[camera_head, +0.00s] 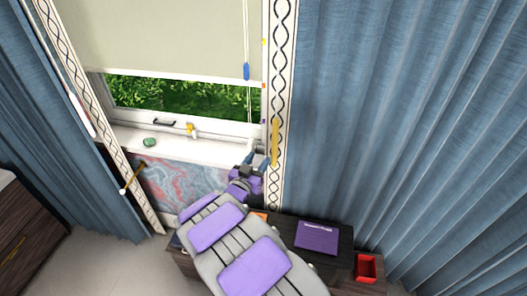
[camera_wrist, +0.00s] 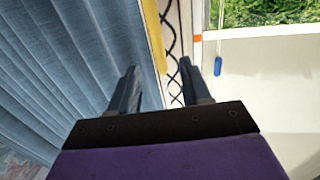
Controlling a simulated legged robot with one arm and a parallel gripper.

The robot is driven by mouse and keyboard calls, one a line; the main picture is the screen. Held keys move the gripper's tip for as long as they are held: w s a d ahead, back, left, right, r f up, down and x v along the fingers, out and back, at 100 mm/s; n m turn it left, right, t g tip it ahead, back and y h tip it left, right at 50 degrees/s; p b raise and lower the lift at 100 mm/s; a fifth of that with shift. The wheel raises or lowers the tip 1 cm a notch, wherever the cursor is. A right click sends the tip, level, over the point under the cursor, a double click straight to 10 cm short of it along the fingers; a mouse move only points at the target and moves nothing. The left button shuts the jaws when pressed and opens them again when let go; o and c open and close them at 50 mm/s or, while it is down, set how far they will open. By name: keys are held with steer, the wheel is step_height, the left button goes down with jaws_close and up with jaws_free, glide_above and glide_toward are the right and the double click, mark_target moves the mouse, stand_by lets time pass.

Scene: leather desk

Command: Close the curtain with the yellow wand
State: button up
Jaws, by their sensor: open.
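The yellow wand (camera_head: 275,142) hangs upright along the patterned border of the right blue curtain (camera_head: 385,120). It also shows in the wrist view (camera_wrist: 153,35) as a yellow strip. My gripper (camera_head: 256,157) is open and empty, just left of the wand's lower part in the head view. In the wrist view my two dark fingers (camera_wrist: 159,67) stand apart, and the wand's visible end lies between their tips in the picture. I cannot tell whether they touch it. The left blue curtain (camera_head: 60,130) is bunched at the left, with the window (camera_head: 180,95) uncovered between the curtains.
A cream blind (camera_head: 160,35) and a cord with a blue tassel (camera_head: 246,71) hang beside the border. The sill (camera_head: 175,150) holds a green object (camera_head: 150,142) and a yellow-and-white item (camera_head: 192,130). A purple box (camera_head: 317,237) and red tray (camera_head: 366,268) lie below, right of my arm.

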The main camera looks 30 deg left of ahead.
steer(key=shift+s+d, duration=0.15)
steer(key=shift+s, duration=0.65)
steer(key=shift+s+d, duration=0.1)
steer(key=shift+s, duration=0.65)
steer(key=shift+w, duration=0.1)
steer(key=w+d+g+y+b, duration=0.2)
steer(key=w+d+g+b, duration=0.35)
steer(key=d, duration=0.65)
steer(key=s+d+g+b, duration=0.1)
steer(key=s+d+g, duration=0.3)
steer(key=d, duration=0.4)
steer(key=s+d+f+g+h+b, duration=0.1)
steer(key=s+d+g, duration=0.4)
steer(key=s+d, duration=0.9)
steer(key=s+d+f+m+g+h+b, duration=0.1)
steer(key=s+d+g+b, duration=0.4)
steer(key=s+d, duration=0.9)
steer(key=s+f+h, duration=0.1)
steer(key=s+h, duration=0.1)
steer(key=s, duration=0.3)
steer(key=shift+s+d+f, duration=0.15)
steer(key=shift+s+d, duration=0.1)
